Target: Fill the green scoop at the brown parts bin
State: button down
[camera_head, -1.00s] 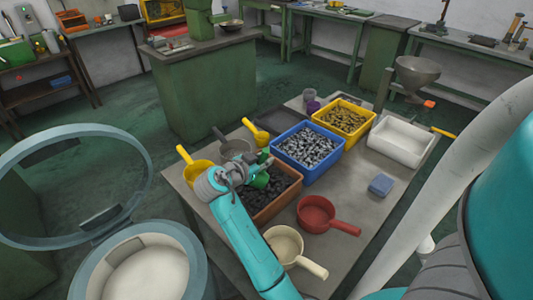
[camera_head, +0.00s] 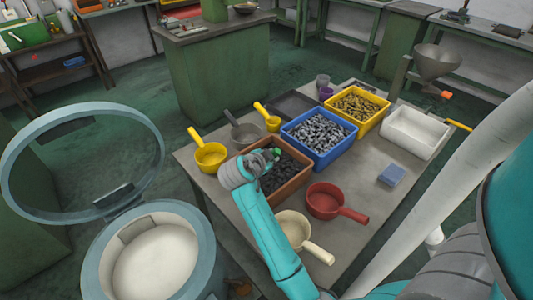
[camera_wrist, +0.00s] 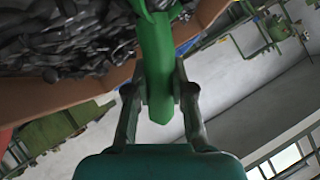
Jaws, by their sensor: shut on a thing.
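The brown parts bin (camera_head: 290,198) stands on the table and holds dark grey parts (camera_head: 282,172). My gripper (camera_wrist: 160,98) is shut on the handle of the green scoop (camera_wrist: 157,55), with one finger on each side. In the head view only a little of the green scoop (camera_head: 275,153) shows, over the far left part of the bin beside my wrist. The wrist view shows the dark parts and the bin's brown wall close by the scoop. The scoop's bowl is mostly out of sight, so I cannot tell what it holds.
A blue bin (camera_head: 318,155) of grey parts, a yellow bin (camera_head: 375,118) and a white tray (camera_head: 412,145) stand to the right. Yellow (camera_head: 210,157), grey, red (camera_head: 325,203) and cream scoops (camera_head: 293,228) lie around. A round open drum (camera_head: 152,262) stands at left.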

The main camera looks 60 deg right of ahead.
jog(key=shift+s+d+f+m+t+y, duration=0.25)
jog(key=shift+s+m+t+y, duration=0.05)
jog(key=shift+s+m+t, duration=0.15)
jog(key=shift+t, duration=0.25)
jog(key=r, duration=0.4)
jog(key=shift+s+d+r, duration=0.15)
jog(key=shift+s+r, duration=0.05)
jog(key=shift+r, duration=0.05)
jog(key=shift+m+t+y, duration=0.4)
jog(key=shift+m, duration=0.15)
jog(key=shift+s+d+r, duration=0.1)
jog(key=shift+s+r, duration=0.1)
jog(key=shift+r, duration=0.85)
jog(key=shift+s+d+r, duration=0.1)
jog(key=shift+s+r, duration=0.1)
jog(key=shift+r, duration=0.9)
jog(key=shift+s+r, duration=0.2)
jog(key=shift+r, duration=0.85)
